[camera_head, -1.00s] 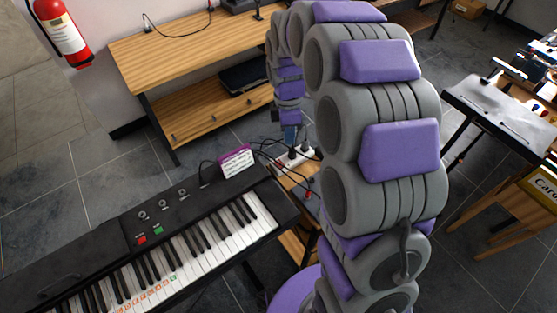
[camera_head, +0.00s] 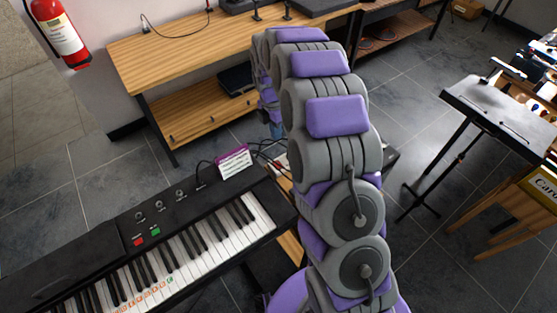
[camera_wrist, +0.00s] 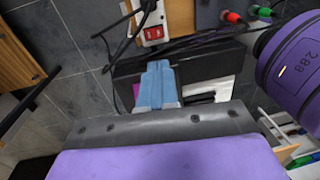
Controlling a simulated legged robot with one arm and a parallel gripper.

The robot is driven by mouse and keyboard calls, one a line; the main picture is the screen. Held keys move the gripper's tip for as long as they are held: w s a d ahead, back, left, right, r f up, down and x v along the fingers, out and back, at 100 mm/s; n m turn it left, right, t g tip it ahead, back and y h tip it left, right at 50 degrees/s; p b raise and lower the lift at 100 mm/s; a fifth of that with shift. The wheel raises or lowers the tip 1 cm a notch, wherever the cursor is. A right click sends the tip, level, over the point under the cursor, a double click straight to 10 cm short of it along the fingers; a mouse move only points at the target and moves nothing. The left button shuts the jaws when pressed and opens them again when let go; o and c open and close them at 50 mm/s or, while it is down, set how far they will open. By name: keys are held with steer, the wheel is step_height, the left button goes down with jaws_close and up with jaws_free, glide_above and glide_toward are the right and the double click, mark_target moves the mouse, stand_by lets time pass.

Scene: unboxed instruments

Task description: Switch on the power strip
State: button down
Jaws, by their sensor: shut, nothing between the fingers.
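The white power strip (camera_wrist: 149,18) shows at the top of the wrist view, with a red switch (camera_wrist: 152,33) at its near end and dark cables around it. In the head view only a small white part of the strip (camera_head: 283,160) shows beside my arm, which hides most of it. My gripper (camera_wrist: 158,66) is shut and empty, its blue fingers together below the switch in the wrist view, apart from it in the picture. I cannot tell the height gap or the switch's position. In the head view the gripper (camera_head: 276,130) is small and partly hidden.
A black keyboard (camera_head: 130,255) with a pink-edged card (camera_head: 235,161) stands at left. A wooden desk (camera_head: 190,45) stands behind, and a black stand (camera_head: 500,113) at right. Floor shows between them.

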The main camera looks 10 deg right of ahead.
mark_target(279, 166)
steer(key=f+b, duration=0.1)
steer(key=f, duration=0.3)
steer(key=s+f+b, duration=0.1)
steer(key=f, duration=0.4)
steer(key=f+b, duration=0.1)
steer(key=f, duration=0.3)
steer(key=shift+s+d+f+b, duration=0.3)
steer(key=shift+d+f+b, duration=0.05)
steer(key=shift+b, duration=0.05)
steer(key=shift+f, duration=0.1)
steer(key=shift+s+f, duration=0.1)
steer(key=shift+f, duration=0.05)
steer(key=shift+w+a+r+p, duration=0.2)
steer(key=shift+w+p, duration=0.4)
steer(key=shift+w, duration=0.2)
